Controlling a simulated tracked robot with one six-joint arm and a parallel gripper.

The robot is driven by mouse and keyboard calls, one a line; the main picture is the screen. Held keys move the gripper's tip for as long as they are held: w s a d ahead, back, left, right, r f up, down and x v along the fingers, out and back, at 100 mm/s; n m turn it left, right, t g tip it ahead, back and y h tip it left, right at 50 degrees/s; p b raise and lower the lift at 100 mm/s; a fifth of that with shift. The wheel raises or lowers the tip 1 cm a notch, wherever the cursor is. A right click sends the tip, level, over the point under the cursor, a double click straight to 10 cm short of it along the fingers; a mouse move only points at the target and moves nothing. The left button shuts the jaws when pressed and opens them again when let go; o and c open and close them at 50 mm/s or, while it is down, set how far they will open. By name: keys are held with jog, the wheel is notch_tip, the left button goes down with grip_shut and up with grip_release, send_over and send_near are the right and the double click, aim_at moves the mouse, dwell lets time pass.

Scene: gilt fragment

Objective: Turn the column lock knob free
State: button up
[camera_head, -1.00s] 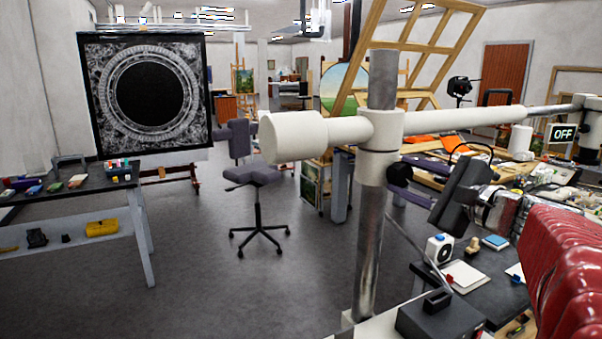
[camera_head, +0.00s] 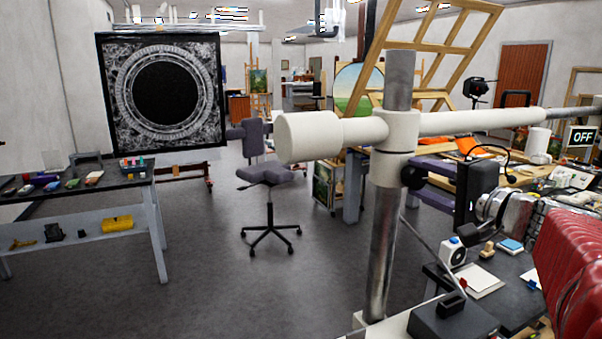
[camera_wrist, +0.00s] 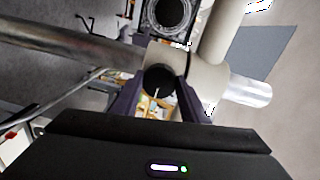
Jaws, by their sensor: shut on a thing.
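The black column lock knob (camera_head: 412,177) sticks out of the white collar (camera_head: 394,135) on the upright metal column (camera_head: 383,250). My gripper (camera_head: 420,178) reaches it from the right and is shut on it. In the wrist view the round dark knob (camera_wrist: 158,79) sits between the two dark purple fingers of my gripper (camera_wrist: 157,92), against the pale collar (camera_wrist: 190,72). The knob's far side is hidden by the collar and the fingers.
A white horizontal arm (camera_head: 480,122) crosses the column above my gripper. A dark table (camera_head: 515,300) with small items stands below at the right. A stool (camera_head: 268,205) and open floor lie to the left. A sign (camera_head: 582,137) reads OFF.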

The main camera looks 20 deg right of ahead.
jog(key=shift+a+f, duration=0.15)
jog(key=shift+f, duration=0.15)
jog(key=o, duration=1.1)
jog(key=shift+r, duration=0.15)
jog(key=shift+c, duration=0.2)
